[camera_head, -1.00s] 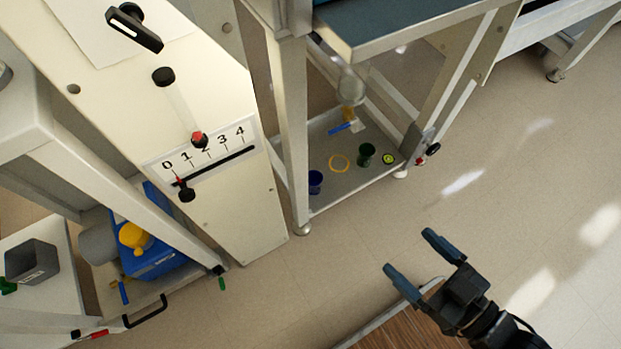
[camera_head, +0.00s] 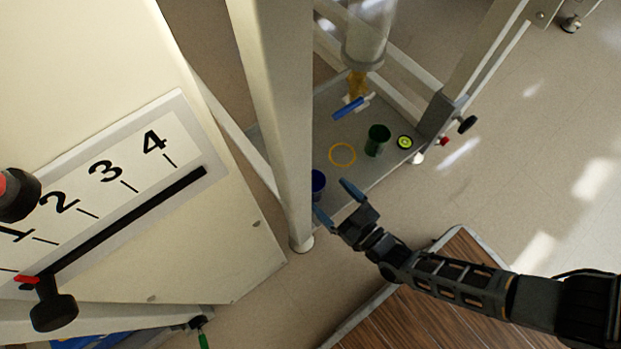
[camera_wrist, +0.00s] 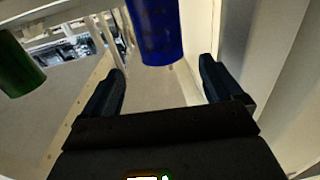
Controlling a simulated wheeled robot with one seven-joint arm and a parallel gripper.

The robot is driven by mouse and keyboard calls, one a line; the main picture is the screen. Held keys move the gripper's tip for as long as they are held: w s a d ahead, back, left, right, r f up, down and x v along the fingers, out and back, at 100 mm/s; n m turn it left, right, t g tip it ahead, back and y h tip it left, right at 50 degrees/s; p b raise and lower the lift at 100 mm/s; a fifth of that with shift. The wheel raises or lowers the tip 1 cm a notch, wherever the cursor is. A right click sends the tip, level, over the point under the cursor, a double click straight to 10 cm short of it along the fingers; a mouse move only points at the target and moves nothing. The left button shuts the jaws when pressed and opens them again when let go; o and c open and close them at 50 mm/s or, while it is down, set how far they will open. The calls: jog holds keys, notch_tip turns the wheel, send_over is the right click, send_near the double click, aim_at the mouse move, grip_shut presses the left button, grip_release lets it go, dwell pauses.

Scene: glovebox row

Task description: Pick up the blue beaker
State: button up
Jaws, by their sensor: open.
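The blue beaker (camera_head: 318,182) stands on the low shelf at its front edge, beside the white post. The post hides part of it in the head view. In the wrist view the blue beaker (camera_wrist: 157,32) shows large at the top, ahead of and between the two fingers. My gripper (camera_head: 335,202) is open and empty, close in front of the beaker. In the wrist view my gripper (camera_wrist: 162,88) has its fingers spread wide, with the beaker a little beyond the tips. I cannot tell whether anything touches.
A green beaker (camera_head: 377,140) stands right of the blue one. A yellow ring (camera_head: 342,155), a green-yellow disc (camera_head: 405,142) and a blue-handled valve (camera_head: 350,106) are nearby. The white post (camera_head: 275,120) is close on the left. A wooden surface (camera_head: 450,260) lies below my arm.

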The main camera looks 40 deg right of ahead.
aim_at(321, 191)
jog(key=w+b, duration=0.1)
jog(key=w, duration=0.3)
jog(key=w+a+b, duration=0.1)
jog(key=w, duration=0.1)
jog(key=shift+w+f+b, duration=0.3)
jog(key=shift+w, duration=0.05)
jog(key=shift+w+r, duration=0.1)
jog(key=shift+w, duration=0.25)
jog(key=c, duration=1)
